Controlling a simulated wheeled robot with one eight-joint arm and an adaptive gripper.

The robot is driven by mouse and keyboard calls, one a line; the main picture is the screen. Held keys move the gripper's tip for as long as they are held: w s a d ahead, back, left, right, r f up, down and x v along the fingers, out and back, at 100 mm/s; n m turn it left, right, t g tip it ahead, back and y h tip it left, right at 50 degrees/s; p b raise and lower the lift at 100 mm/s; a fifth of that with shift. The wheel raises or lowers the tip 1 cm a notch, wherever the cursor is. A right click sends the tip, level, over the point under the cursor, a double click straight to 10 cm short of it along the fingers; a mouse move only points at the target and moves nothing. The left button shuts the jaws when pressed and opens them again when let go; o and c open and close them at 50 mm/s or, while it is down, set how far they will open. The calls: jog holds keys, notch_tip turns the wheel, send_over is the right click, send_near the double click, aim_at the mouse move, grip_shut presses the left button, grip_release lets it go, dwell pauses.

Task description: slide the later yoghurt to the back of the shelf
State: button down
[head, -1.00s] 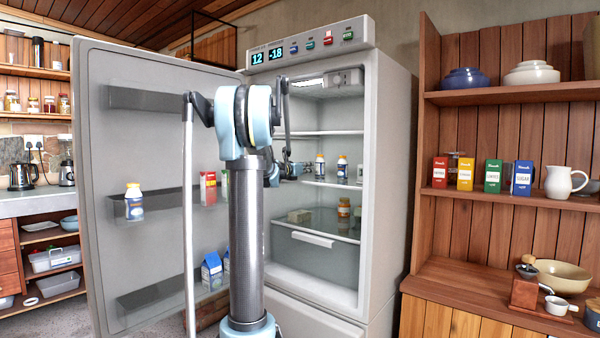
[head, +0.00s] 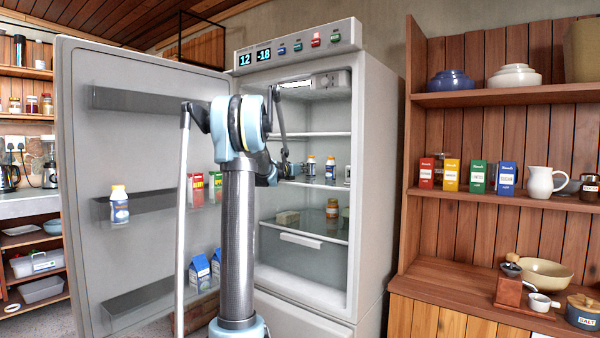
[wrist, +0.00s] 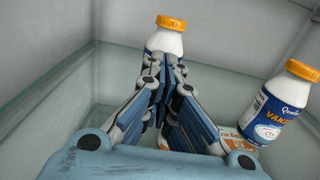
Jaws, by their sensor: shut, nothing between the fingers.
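Two white yoghurt bottles with orange caps stand upright on the fridge's middle shelf. One bottle (head: 311,166) is directly beyond my fingertips; in the wrist view its cap and shoulder (wrist: 169,40) show, and the fingers hide its lower front. The other bottle (head: 330,171) stands to the right, its label partly readable in the wrist view (wrist: 277,108). No date is readable, so I cannot tell which is later. My gripper (wrist: 163,62) is shut and empty; in the head view it (head: 293,170) is inside the fridge at shelf height. I cannot tell whether it touches the bottle.
The glass shelf (wrist: 62,105) is clear on the left, beside the fridge wall. An orange and white item (wrist: 229,138) shows low behind the fingers. The open fridge door (head: 140,150) stands left of my arm. A jar (head: 332,208) stands on the shelf below.

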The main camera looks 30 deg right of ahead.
jog(key=x, duration=1.1)
jog(key=shift+d, duration=0.15)
jog(key=v, duration=1.4)
jog(key=shift+w, duration=0.1)
